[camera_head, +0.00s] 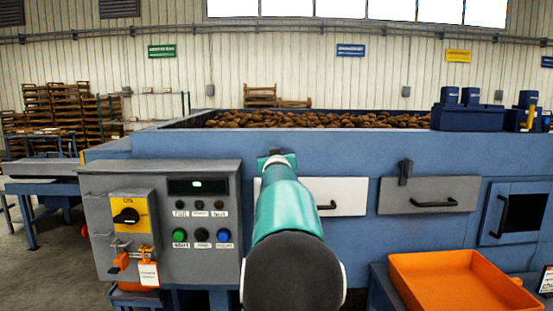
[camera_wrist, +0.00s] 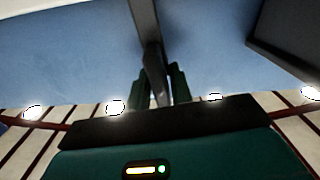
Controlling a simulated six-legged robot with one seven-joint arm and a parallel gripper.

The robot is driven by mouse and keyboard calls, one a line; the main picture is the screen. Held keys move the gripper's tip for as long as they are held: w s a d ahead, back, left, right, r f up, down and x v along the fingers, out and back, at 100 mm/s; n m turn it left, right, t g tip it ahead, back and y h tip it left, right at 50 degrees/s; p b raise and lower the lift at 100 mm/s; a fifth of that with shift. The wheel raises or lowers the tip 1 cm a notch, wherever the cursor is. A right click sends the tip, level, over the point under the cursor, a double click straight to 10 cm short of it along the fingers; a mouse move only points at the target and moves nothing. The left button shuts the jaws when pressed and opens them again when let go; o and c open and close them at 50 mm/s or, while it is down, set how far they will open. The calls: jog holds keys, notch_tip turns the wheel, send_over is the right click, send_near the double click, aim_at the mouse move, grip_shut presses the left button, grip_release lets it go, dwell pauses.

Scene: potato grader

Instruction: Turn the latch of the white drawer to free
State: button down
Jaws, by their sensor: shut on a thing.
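The white drawer (camera_head: 348,196) is set in the blue machine front, with a dark handle (camera_head: 326,207); my arm hides its middle-left part. A dark latch (camera_wrist: 155,72) shows in the wrist view, between the two dark green fingers of my gripper (camera_wrist: 158,90). The gripper is shut on the latch. In the head view my teal arm reaches to just above the drawer's left part. The gripper and the latch are mostly hidden there, so the latch's angle to the drawer is hard to tell.
A grey control box (camera_head: 160,222) with buttons and a yellow-backed switch stands left of my arm. Right of the white drawer is a grey drawer (camera_head: 430,196) with its own upright latch (camera_head: 405,172). An orange tray (camera_head: 455,284) sits low at right.

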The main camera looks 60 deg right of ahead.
jog(key=n, duration=0.4)
jog(key=shift+w+a, duration=0.1)
jog(key=shift+w, duration=0.05)
jog(key=n, duration=0.4)
jog(key=shift+f, duration=0.1)
jog(key=n, duration=0.4)
jog(key=shift+w+f, duration=0.1)
jog(key=shift+w, duration=0.05)
jog(key=shift+f+n, duration=0.1)
jog(key=shift+n, duration=2)
jog(key=c, duration=1.4)
grip_release()
jog(key=shift+a, duration=0.1)
jog(key=v, duration=1.3)
jog(key=shift+s+a, duration=0.25)
jog(key=shift+a, duration=0.05)
